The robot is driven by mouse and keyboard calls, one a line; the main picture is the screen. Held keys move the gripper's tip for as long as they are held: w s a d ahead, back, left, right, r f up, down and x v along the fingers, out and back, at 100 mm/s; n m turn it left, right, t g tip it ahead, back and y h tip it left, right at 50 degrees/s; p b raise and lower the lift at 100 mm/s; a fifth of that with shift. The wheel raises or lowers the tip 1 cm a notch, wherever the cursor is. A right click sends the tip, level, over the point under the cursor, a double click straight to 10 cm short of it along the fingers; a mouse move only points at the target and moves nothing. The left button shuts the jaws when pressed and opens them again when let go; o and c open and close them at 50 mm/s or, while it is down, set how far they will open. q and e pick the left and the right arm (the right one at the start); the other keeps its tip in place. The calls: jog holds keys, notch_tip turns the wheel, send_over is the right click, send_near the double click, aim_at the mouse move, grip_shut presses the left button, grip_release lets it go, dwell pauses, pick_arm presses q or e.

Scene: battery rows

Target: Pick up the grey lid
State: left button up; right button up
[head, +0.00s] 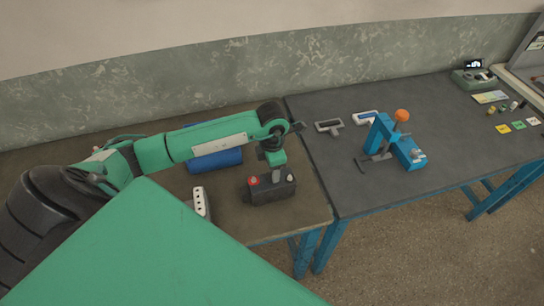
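I cannot make out a grey lid for certain in the head view. A dark box like a battery (270,193), with a red cap and a pale cap on its top, stands on the left table. My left arm comes in from the left, and my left gripper (277,176) points down at the top of this box, between the two caps. The fingers are small and partly merge with the box, so I cannot tell whether they touch or hold anything. My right gripper is not in view.
A white strip with dark holes (201,203) and a blue roll (215,160) lie on the left table.

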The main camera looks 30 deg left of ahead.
pick_arm(q)
notch_tip(320, 180, down, 3)
jog(key=shift+w+a+f+p, duration=0.1)
jog(key=shift+p, duration=0.7)
jog(key=shift+f, duration=0.35)
jog(key=shift+c, duration=0.4)
jog(key=c, duration=1.1)
jog(key=shift+o, duration=0.2)
jog(key=shift+r, duration=0.15)
